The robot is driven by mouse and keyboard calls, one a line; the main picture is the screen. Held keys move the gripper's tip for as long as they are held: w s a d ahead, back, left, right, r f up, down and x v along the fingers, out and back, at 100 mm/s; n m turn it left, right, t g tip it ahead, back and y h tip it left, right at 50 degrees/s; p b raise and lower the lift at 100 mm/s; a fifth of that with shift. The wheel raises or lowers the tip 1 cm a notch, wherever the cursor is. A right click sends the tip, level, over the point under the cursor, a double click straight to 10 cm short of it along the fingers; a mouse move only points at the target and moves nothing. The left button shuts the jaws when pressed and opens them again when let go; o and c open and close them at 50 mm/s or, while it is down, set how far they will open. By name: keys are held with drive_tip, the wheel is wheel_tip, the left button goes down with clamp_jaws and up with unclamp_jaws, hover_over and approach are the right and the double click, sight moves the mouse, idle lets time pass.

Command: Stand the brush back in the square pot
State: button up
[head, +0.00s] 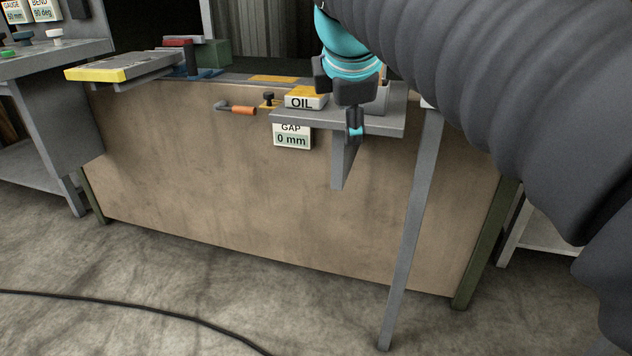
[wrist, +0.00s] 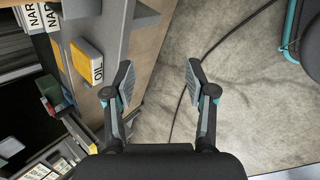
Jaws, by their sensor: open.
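My gripper (head: 354,130) hangs in front of the small grey shelf in the head view. I cannot make out a brush in either view. A yellow-topped box marked OIL (head: 303,101) sits on the shelf, left of my gripper; it also shows in the wrist view (wrist: 88,60), left of the fingers. A grey block-like shape (head: 380,98) is partly hidden behind my gripper; I cannot tell whether it is the square pot.
A black cable (head: 130,303) crosses the open floor.

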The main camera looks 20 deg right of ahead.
drive_tip(key=s+a+f+m+y, duration=0.1)
drive_tip(key=s+f+m, duration=0.3)
drive_tip(key=f, duration=0.3)
drive_tip(key=s+a+f+m+y, duration=0.1)
drive_tip(key=s+a+f+m, duration=0.1)
drive_tip(key=s+f+m, duration=0.3)
drive_tip(key=s+a+f+m+g+y, duration=0.1)
drive_tip(key=s+f+m, duration=0.3)
drive_tip(key=f, duration=0.7)
drive_tip(key=a+m, duration=0.1)
drive_tip(key=m, duration=0.1)
drive_tip(key=shift+s+f+m, duration=0.2)
drive_tip(key=shift+m, duration=0.1)
drive_tip(key=shift+a, duration=0.1)
